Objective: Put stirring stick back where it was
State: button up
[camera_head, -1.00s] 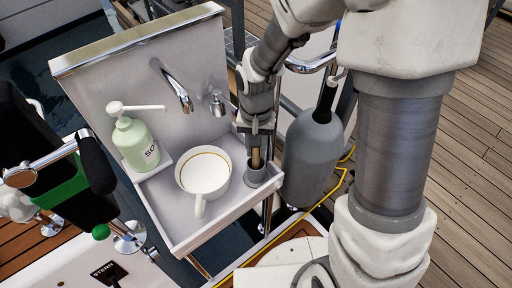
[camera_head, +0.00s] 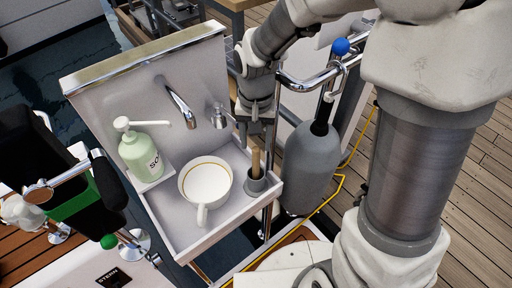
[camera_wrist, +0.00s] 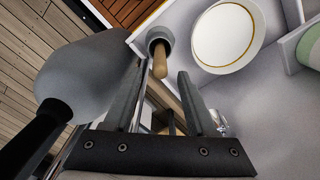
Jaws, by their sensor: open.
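The wooden stirring stick (camera_head: 255,163) stands upright in a small grey cup (camera_head: 257,184) at the right corner of the white sink tray. In the wrist view the stick (camera_wrist: 160,62) shows in the grey cup (camera_wrist: 158,38), just beyond my fingertips. My gripper (camera_head: 256,132) is above and behind the stick, apart from it. In the wrist view my gripper (camera_wrist: 162,72) is open, with nothing held between its fingers.
A white bowl or cup with a handle (camera_head: 206,182) sits in the tray (camera_head: 188,236), left of the grey cup. A green soap bottle (camera_head: 142,158) stands further left. A faucet (camera_head: 181,108) is behind. A grey rounded tank (camera_head: 308,170) hangs close on the right.

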notch_tip(320, 180, up, 4)
jog(key=shift+r+p, duration=0.1)
jog(key=shift+p, duration=0.4)
jog(key=shift+s, duration=0.1)
